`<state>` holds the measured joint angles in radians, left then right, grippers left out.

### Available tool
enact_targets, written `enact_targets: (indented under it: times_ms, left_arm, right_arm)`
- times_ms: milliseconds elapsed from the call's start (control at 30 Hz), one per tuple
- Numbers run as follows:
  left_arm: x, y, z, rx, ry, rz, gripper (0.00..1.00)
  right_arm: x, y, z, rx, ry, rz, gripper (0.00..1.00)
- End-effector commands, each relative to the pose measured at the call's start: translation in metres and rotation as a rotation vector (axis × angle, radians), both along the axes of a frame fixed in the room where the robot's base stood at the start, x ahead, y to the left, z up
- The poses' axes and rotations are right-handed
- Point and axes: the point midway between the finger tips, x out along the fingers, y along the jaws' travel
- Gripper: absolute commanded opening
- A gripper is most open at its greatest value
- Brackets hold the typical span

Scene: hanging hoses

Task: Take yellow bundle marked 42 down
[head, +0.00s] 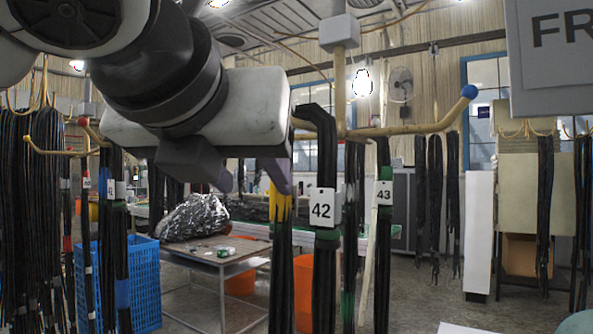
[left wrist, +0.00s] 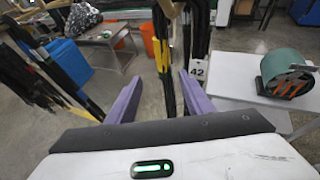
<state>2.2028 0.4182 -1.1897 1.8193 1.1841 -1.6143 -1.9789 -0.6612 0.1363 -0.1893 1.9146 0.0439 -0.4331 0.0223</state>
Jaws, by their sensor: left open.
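A black hose bundle with a yellow band (head: 280,203) hangs from the pegged stand, just left of the white tag marked 42 (head: 321,207). The tag hangs in front of a neighbouring black bundle with a green band (head: 327,236); I cannot tell which bundle it belongs to. My left gripper (head: 256,186) is open, its body hiding the top of the yellow-banded bundle. In the left wrist view the yellow-banded bundle (left wrist: 160,50) hangs between the spread purple fingers (left wrist: 158,88), apart from both as far as I can tell, with tag 42 (left wrist: 197,70) beyond the right finger.
The stand's yellow arm (head: 420,128) ends in a blue ball at right. A bundle tagged 43 (head: 384,192) hangs close by. More bundles hang at left beside a blue crate (head: 145,285). A small table (head: 215,255) and orange bins (head: 303,290) stand behind.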

Motion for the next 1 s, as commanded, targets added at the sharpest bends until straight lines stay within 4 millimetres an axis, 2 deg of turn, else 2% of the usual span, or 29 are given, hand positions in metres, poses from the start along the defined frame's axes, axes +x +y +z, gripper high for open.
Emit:
enact_targets:
  times_ms: [200, 333, 467, 700, 833, 1000]
  left_arm:
    - [0.029, -0.007, -0.013, 0.001, 0.005, 0.001, 0.47]
    - [0.041, -0.011, -0.018, 0.001, 0.004, 0.0, 0.47]
    - [0.049, -0.013, -0.02, 0.0, 0.003, -0.001, 0.47]
    - [0.081, -0.024, -0.032, -0.001, 0.004, 0.001, 0.47]
    - [0.09, -0.025, -0.036, 0.0, 0.002, 0.0, 0.47]
    - [0.091, -0.026, -0.037, -0.001, 0.001, -0.001, 0.47]
  right_arm:
    - [-0.014, 0.0, -0.003, -0.001, 0.029, 0.0, 0.0]
    - [-0.021, 0.0, -0.006, -0.001, 0.046, 0.001, 0.0]
    - [-0.021, 0.0, -0.004, -0.002, 0.047, 0.001, 0.0]
    - [-0.018, 0.001, 0.006, -0.001, 0.04, 0.001, 0.0]
    - [-0.015, 0.001, 0.009, 0.0, 0.033, 0.002, 0.0]
    - [-0.013, 0.001, 0.01, -0.001, 0.027, 0.001, 0.0]
